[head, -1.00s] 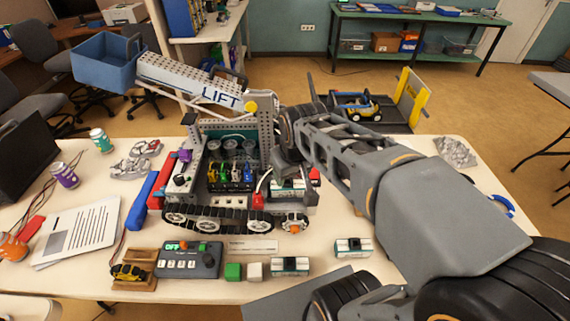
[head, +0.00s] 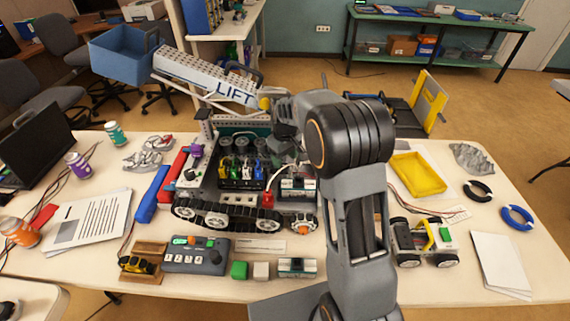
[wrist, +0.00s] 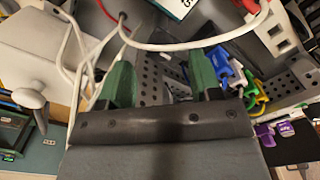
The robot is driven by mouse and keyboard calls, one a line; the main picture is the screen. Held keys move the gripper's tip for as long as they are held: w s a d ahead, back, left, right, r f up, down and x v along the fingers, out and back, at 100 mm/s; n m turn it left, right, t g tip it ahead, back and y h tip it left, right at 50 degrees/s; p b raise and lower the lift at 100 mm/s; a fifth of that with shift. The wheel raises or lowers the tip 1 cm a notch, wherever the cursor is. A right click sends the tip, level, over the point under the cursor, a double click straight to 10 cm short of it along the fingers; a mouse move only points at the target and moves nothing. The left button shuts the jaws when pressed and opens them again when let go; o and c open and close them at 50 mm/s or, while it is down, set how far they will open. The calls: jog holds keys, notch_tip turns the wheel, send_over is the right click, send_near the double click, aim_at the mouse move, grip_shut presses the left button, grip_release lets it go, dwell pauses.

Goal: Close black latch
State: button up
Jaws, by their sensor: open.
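A tracked robot model (head: 205,213) stands on the table with a LIFT arm and a blue bin. I cannot pick out the black latch with certainty in either view. My gripper (wrist: 162,78) is open in the wrist view, its two green fingertips apart and nothing seen between them. It is over the model's open bay, beside a perforated grey plate (wrist: 152,80). A white cable (wrist: 175,46) crosses just beyond the fingertips. In the head view my arm hides the model's right rear.
Coloured clips (wrist: 238,78) lie to the right of the fingers in the wrist view. A button box (head: 196,254), cubes and a second battery (head: 297,267) stand in front of the model. A yellow tray (head: 418,174) and a small wheeled car (head: 424,242) are at the right.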

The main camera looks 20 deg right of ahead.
aim_at(285, 165)
jog(key=shift+f, duration=1.7)
jog(key=c, duration=0.9)
